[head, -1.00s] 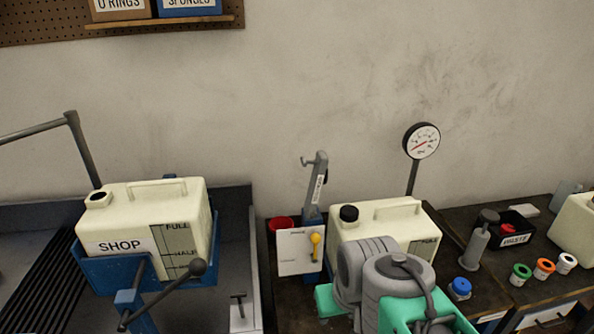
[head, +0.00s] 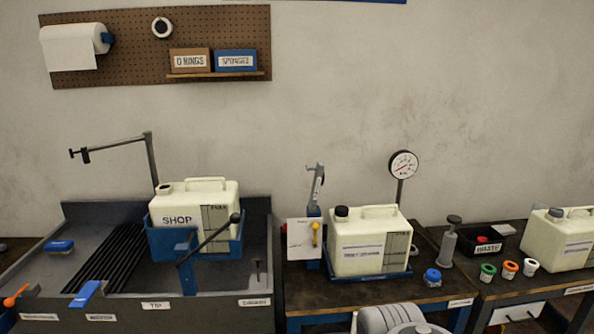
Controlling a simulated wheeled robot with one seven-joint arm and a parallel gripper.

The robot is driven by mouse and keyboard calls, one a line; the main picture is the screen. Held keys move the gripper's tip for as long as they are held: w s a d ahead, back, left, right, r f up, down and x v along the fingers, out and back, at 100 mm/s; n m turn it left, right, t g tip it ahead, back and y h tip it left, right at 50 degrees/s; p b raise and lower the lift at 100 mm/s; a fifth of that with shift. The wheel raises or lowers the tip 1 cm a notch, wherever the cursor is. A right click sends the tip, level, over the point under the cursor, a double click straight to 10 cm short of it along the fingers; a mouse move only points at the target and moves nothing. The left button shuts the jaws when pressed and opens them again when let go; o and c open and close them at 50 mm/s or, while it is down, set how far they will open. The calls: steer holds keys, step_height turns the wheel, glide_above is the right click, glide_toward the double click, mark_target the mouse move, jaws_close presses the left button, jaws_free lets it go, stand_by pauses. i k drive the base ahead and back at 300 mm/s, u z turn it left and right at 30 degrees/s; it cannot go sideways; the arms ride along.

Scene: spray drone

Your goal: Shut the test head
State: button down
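What looks like the test head is a grey arm (head: 317,186) with a small hook at its top and a pale label on its side. It stands raised, nearly upright, on a blue post (head: 313,211) at the left end of the middle bench. Only a grey rounded part of my arm shows at the bottom edge; my gripper is not in view.
A pressure gauge (head: 403,165) stands on a post behind the jug. A sink (head: 122,313) on the left holds the SHOP jug (head: 215,210) in a blue cradle with a black-knobbed lever.

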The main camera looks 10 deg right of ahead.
mark_target(318, 179)
steer(key=u, duration=0.6)
steer(key=i, duration=0.75)
steer(key=u, duration=0.4)
